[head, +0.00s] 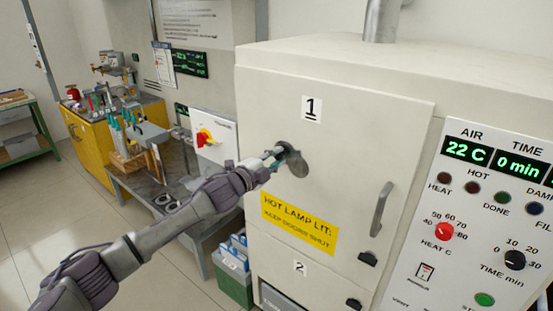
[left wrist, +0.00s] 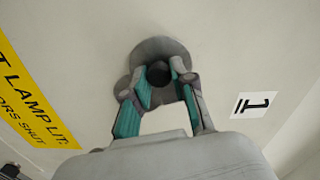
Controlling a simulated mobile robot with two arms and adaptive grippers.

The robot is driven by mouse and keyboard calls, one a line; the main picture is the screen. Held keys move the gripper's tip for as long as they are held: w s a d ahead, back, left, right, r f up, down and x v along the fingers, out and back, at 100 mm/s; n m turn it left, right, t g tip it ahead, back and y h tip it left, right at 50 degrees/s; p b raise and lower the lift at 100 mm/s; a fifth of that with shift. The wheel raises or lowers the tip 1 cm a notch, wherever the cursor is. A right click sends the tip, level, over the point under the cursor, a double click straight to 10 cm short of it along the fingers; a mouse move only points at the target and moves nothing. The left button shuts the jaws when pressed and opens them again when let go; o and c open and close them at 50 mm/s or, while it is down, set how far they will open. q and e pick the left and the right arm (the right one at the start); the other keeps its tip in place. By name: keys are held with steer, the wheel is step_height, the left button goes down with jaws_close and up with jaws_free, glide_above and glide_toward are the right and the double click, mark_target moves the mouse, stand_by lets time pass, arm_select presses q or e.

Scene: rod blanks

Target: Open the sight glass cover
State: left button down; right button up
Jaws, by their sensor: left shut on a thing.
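The sight glass cover (head: 300,168) is a small grey disc on the cream door marked 1. It also shows in the left wrist view (left wrist: 162,47), flat against the door, with a dark round knob (left wrist: 158,73) standing out from it. My left gripper (head: 277,156) is at the cover, its fingers on either side of the knob and shut on it. In the left wrist view its teal-padded fingers (left wrist: 158,88) flank the knob. No glass shows around the disc. My right gripper is not in view.
A door handle (head: 382,210) stands out right of the cover. A yellow warning label (head: 298,225) lies below it. The control panel (head: 490,220) is at the right. A cluttered bench (head: 160,190) and a green crate (head: 232,275) stand left of the oven.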

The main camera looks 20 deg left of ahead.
arm_select(q)
steer(key=shift+r+m, duration=0.1)
steer(key=shift+m, duration=0.2)
steer(key=c, duration=1)
jaws_free()
steer(key=shift+o, duration=0.2)
steer(key=v, duration=1.2)
